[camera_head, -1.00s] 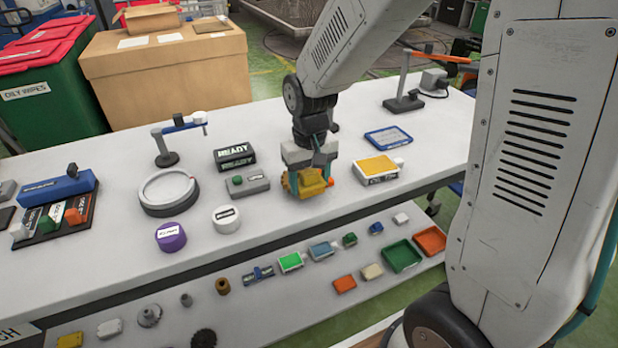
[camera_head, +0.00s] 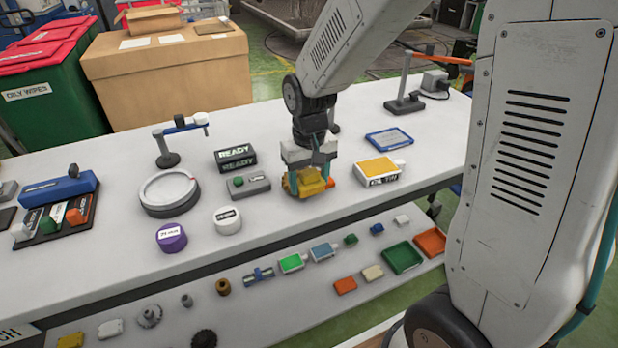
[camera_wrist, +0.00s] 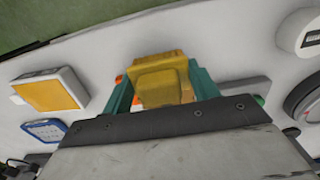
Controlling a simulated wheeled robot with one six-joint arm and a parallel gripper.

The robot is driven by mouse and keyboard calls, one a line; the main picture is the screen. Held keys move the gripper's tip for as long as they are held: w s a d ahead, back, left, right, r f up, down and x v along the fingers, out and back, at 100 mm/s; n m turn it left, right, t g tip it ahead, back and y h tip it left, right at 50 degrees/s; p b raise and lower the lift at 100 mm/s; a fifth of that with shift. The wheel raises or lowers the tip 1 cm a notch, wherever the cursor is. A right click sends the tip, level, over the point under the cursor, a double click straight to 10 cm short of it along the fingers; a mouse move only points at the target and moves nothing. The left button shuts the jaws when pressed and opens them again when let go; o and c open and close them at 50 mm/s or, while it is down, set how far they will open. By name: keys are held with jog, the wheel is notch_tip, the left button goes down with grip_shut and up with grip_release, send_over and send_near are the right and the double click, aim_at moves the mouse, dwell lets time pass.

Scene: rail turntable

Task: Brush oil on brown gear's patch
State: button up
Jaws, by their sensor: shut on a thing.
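My gripper (camera_head: 308,172) is low over the white bench, just left of the yellow-topped tin. Its teal fingers are shut on a yellow block (camera_wrist: 160,80), which also shows in the head view (camera_head: 309,182). Bits of orange show beside the block. I cannot tell whether the block touches the bench, and its underside is hidden. A small brown round piece (camera_head: 223,286), perhaps the brown gear, stands on the lower shelf, well below and left of my gripper. No patch or oil can be made out on it. I see nothing clearly recognisable as a brush.
The tin (camera_head: 378,170) is right of my gripper, with a blue-framed tray (camera_head: 388,138) behind. A grey box (camera_head: 248,185), READY sign (camera_head: 236,158), white jar (camera_head: 227,220), purple jar (camera_head: 171,237) and round turntable (camera_head: 168,192) stand left. Several small parts lie on the lower shelf.

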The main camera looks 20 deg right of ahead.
jog(key=shift+s, duration=0.4)
jog(key=shift+r, duration=3.5)
